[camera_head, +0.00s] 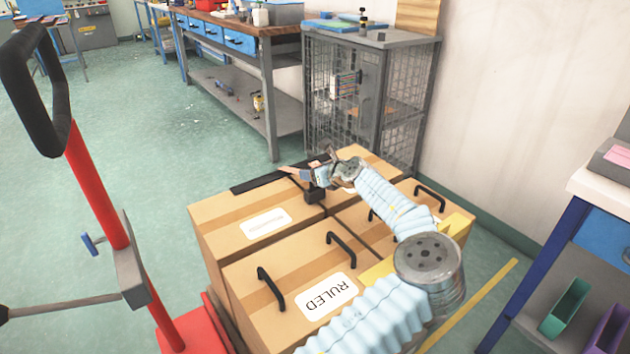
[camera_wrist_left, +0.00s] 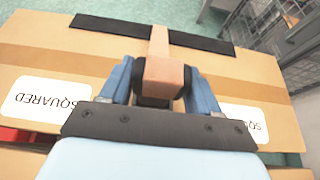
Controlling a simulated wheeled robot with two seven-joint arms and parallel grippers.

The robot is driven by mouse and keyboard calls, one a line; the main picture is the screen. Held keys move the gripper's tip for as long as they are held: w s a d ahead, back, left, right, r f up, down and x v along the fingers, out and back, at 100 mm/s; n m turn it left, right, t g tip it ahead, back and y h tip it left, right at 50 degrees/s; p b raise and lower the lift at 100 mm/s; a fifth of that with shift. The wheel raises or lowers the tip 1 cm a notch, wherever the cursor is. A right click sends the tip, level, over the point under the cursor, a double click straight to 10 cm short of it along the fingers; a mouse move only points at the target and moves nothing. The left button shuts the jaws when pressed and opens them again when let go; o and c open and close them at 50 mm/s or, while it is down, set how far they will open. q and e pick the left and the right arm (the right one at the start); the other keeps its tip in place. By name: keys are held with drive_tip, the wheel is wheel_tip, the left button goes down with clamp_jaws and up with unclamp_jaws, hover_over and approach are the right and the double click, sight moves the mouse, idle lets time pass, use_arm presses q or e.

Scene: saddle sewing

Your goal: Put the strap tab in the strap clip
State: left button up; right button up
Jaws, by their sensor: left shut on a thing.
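In the left wrist view my left gripper (camera_wrist_left: 163,85) has its two blue fingers shut on a tan block (camera_wrist_left: 165,72), with a dark piece under it. I take the block to be the strap tab. A narrow tan strip runs from it across a flat black band (camera_wrist_left: 110,27) on the box top. In the head view my left gripper (camera_head: 306,178) is over the back box, beside the black band (camera_head: 258,183). I cannot make out the strap clip, or whether the tab touches it. My right gripper is out of view.
Cardboard boxes (camera_head: 232,275) with black handles stand together; one is labelled RULED. A red post with a black handle (camera_head: 40,90) stands at the left. A wire cage cabinet (camera_head: 345,100) and a workbench (camera_head: 235,90) are behind. A blue-legged table (camera_head: 545,270) is at the right.

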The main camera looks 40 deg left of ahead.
sight(315, 190)
use_arm(q)
drive_tip(key=shift+w+a+f, duration=0.1)
drive_tip(key=shift+a+f, duration=0.05)
drive_tip(key=shift+f, duration=1.7)
drive_tip(key=shift+f, duration=0.1)
drive_tip(key=o, duration=1.1)
drive_tip(key=shift+d+r, duration=0.25)
drive_tip(key=v, duration=1.1)
drive_tip(key=shift+d+r+b, duration=0.15)
drive_tip(key=shift+d+b, duration=0.05)
drive_tip(key=shift+b, duration=0.1)
